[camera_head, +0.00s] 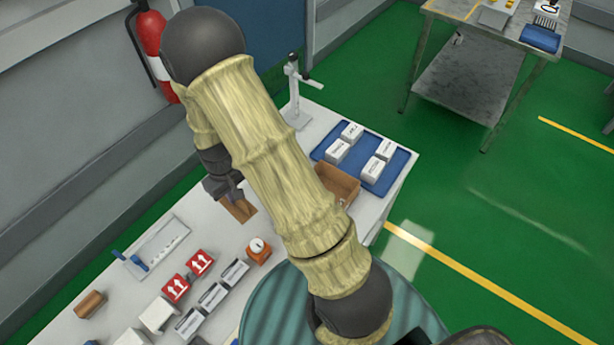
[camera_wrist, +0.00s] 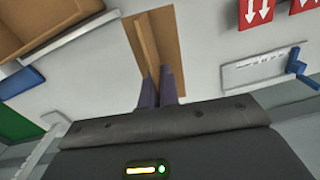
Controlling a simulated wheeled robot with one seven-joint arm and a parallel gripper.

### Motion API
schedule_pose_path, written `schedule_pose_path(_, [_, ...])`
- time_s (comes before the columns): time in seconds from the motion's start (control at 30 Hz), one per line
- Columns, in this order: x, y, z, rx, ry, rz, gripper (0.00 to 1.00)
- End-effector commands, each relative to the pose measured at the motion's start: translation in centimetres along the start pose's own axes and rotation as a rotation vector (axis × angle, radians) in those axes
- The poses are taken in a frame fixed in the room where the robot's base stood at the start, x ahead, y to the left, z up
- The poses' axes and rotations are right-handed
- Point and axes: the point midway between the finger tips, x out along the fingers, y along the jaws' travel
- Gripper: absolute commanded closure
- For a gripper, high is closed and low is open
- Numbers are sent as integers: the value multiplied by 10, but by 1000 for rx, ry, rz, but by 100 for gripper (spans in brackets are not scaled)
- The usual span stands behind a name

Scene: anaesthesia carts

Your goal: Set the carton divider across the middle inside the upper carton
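The carton divider (camera_wrist: 147,42) is a thin brown strip, seen nearly edge-on in the wrist view over a flat brown piece (camera_wrist: 172,35) on the white table. In the head view the brown patch (camera_head: 240,209) shows just below my gripper (camera_head: 232,192). My gripper's two dark fingers (camera_wrist: 161,88) are close together, with the divider's near end between them. Whether the divider is clear of the brown piece cannot be told. An open brown carton (camera_head: 345,184) sits right of my arm, partly hidden by it; its wall also shows in the wrist view (camera_wrist: 55,45).
A blue tray (camera_head: 400,160) with several white boxes lies behind the carton. Red boxes (camera_head: 200,262), white boxes and an orange device (camera_head: 258,250) stand at the front. A grey stand (camera_head: 297,110) rises at the back edge. The table between gripper and carton looks clear.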

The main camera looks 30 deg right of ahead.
Motion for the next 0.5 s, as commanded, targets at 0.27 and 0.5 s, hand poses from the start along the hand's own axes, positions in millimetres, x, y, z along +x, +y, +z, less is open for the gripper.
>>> schedule_pose_path(0.27, [-21,44,-4,173,-3,0,100])
schedule_pose_path(0.5, [-18,68,-3,265,-1,3,100])
